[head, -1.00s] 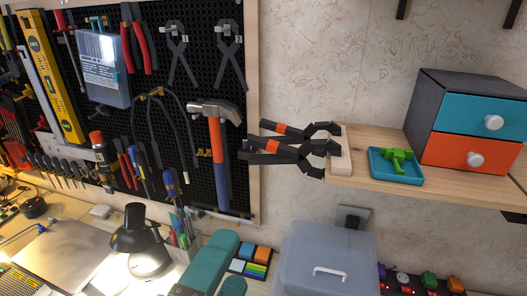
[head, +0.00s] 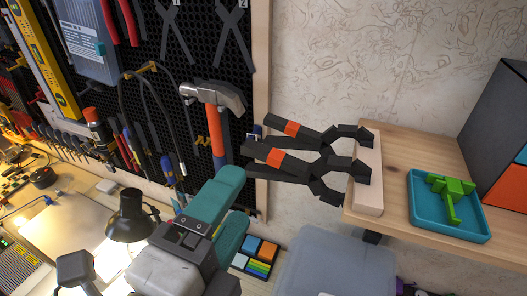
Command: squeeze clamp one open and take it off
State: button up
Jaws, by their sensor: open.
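Two black spring clamps with orange bands, an upper one (head: 305,133) and a lower one (head: 300,166), have their jaws on a pale wooden block (head: 369,200) at the shelf's left end. Their handles point left, over the pegboard's edge. I cannot read a number on either, so which is clamp one is unclear. My gripper (head: 240,200) is open, with two teal fingers pointing up and right. It appears empty, left of and below the clamp handles, and seems apart from them.
The wooden shelf (head: 410,150) holds a teal tray (head: 420,222) with a green piece (head: 448,190) and a drawer box (head: 500,125). A hammer (head: 212,97) hangs left of the clamps. Two grey crossed shapes marked 1 and 2 are on the pegboard (head: 200,60). A translucent bin (head: 330,265) stands below.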

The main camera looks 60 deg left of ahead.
aim_at(259, 168)
jog(key=x, duration=0.6)
jog(key=shift+w+a+f, duration=0.1)
jog(key=shift+w+a, duration=0.05)
jog(key=shift+w, duration=0.05)
jog(key=shift+b+x, duration=0.4)
jog(key=shift+x, duration=0.85)
jog(key=shift+c, duration=0.5)
jog(key=c, duration=1.1)
jog(key=shift+s, duration=0.1)
jog(key=shift+s+a+b, duration=1)
jog(key=shift+s+a, duration=0.2)
jog(key=shift+a, duration=0.25)
jog(key=shift+s+a+b, duration=1)
jog(key=shift+s+a, duration=0.2)
jog(key=shift+a, duration=0.2)
